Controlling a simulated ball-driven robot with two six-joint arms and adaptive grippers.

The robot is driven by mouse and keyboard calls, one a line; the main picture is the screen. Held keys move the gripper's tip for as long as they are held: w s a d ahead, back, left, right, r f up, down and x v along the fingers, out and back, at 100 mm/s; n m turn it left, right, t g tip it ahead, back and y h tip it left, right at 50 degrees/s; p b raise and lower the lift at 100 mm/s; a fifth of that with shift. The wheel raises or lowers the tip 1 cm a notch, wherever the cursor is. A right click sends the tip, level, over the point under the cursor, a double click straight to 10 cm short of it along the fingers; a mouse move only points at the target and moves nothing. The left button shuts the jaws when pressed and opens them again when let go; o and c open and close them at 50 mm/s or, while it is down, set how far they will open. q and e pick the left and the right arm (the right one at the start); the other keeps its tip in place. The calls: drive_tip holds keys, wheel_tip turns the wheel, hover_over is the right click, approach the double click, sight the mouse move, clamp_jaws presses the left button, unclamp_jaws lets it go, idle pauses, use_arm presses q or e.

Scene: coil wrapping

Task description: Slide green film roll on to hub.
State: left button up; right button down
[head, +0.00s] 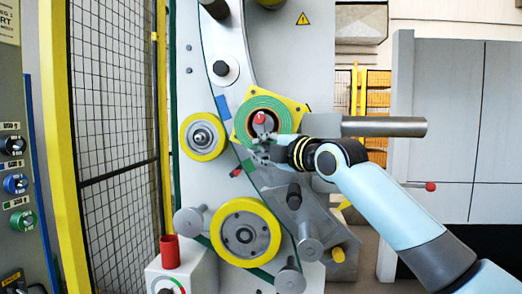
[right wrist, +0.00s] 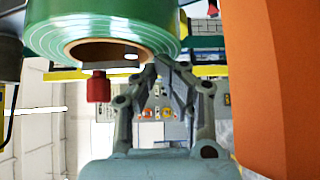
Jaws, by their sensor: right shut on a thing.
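The green film roll (head: 245,121) faces the head camera in front of a yellow plate (head: 297,107) on the machine. A red-tipped part (head: 260,117), which may be the hub's end, shows inside the roll's opening. In the right wrist view the roll (right wrist: 155,28) fills the top, with a brown core, and a red knob (right wrist: 98,88) sticks out below the core opening. How far the roll sits along the hub is hidden. My right gripper (head: 264,150) is at the roll's lower edge, its fingers (right wrist: 162,66) shut on the roll wall. My left gripper is not in view.
Yellow-rimmed rollers (head: 204,137) and (head: 246,232) flank the roll at left and below. A grey cylinder (head: 385,127) juts out to the right. A red cup (head: 170,251) stands lower left. A large orange surface (right wrist: 278,80) is close on the right in the wrist view.

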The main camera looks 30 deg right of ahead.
drive_tip(key=shift+d+r, duration=0.2)
drive_tip(key=shift+r, duration=0.05)
